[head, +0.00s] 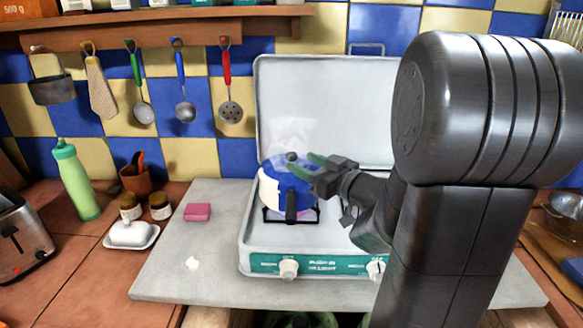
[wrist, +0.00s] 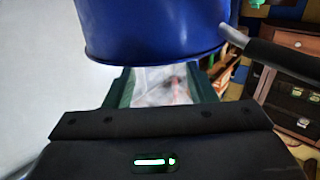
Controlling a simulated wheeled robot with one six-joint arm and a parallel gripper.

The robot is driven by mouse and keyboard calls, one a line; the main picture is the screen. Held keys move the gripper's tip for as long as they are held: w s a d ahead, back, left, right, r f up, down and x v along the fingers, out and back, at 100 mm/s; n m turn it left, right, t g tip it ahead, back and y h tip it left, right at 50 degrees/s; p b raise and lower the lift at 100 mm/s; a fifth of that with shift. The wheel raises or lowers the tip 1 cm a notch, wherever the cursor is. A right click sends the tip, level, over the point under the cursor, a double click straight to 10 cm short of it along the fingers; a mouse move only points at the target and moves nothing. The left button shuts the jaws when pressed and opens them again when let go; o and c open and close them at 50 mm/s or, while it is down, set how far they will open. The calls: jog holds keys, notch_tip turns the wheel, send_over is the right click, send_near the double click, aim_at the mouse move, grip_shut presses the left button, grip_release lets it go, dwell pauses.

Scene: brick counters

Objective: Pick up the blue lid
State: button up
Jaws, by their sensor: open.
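The blue lid (head: 283,171) sits on a blue and white pot on the left burner of the stove, with a dark round knob (head: 291,156) on top. The pot's black handle (head: 291,207) points to the front. My gripper (head: 308,165) reaches in from the right, its green fingers spread and empty, close to the knob. I cannot tell whether they touch the lid. In the wrist view a large blue surface (wrist: 150,28) fills the top, with a dark handle (wrist: 282,60) at right. My gripper's fingers (wrist: 158,78) show below it, apart, with a blurred pale area between them.
The white stove (head: 330,110) has its cover raised behind the pot, and pale steam rises there. A pink block (head: 198,212) lies on the grey slab at left. A green bottle (head: 75,182), butter dish (head: 131,234) and toaster (head: 20,240) stand further left. Utensils hang above.

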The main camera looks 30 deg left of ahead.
aim_at(296, 156)
jog(key=shift+p+x, duration=0.3)
jog(key=shift+x, duration=2.4)
jog(key=shift+w+r, duration=0.15)
grip_shut()
jog(key=shift+r, duration=0.1)
